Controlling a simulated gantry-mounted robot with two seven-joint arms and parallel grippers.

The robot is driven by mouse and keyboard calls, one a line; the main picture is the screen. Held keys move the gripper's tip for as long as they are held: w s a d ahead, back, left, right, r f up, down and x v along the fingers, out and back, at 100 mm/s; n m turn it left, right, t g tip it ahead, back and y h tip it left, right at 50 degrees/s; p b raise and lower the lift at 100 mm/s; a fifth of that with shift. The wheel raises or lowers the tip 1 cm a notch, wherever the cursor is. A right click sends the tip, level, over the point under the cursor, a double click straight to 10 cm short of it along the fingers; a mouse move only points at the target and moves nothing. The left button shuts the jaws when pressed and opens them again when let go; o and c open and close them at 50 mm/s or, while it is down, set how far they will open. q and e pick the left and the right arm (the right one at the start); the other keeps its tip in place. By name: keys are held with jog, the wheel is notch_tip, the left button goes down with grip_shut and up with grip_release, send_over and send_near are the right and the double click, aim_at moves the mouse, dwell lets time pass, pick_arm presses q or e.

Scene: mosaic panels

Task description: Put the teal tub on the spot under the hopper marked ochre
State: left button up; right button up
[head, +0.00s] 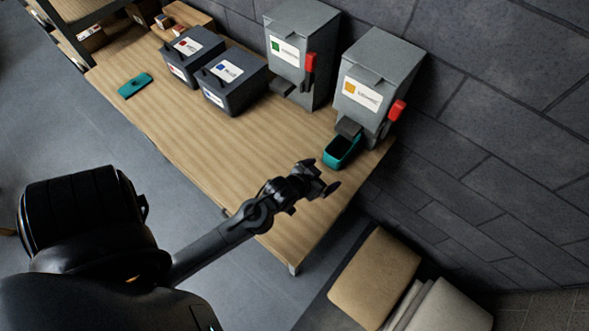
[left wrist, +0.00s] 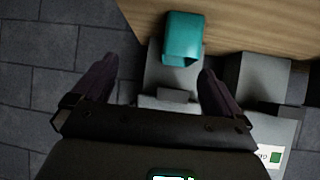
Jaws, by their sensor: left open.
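The teal tub (head: 342,151) stands upright on the table, open at the top, at the foot of the right-hand hopper (head: 372,88), whose label has an ochre square. Its back end is close below that hopper's dark spout (head: 348,128); I cannot see a marked spot. My left gripper (head: 331,178) is open and empty, just in front of the tub and apart from it. In the left wrist view the tub (left wrist: 183,38) shows beyond the two spread fingers (left wrist: 158,68). My right gripper is not in view.
A second hopper (head: 296,52) with a green label stands left of the ochre one. Two dark lidded bins (head: 236,92) and a teal lid (head: 135,86) are farther left. The front middle of the wooden table (head: 225,150) is clear. A stone wall is behind.

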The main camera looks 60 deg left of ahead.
pick_arm(q)
jog(key=s+d+r+m+g+h, duration=0.1)
jog(key=s+d+m+g, duration=0.1)
jog(key=s, duration=0.6)
jog(key=s+d+r+m+g, duration=0.1)
jog(key=s+d+r+g, duration=0.1)
jog(key=s+d+g, duration=0.3)
jog(key=s, duration=0.3)
jog(key=shift+m+h, duration=0.4)
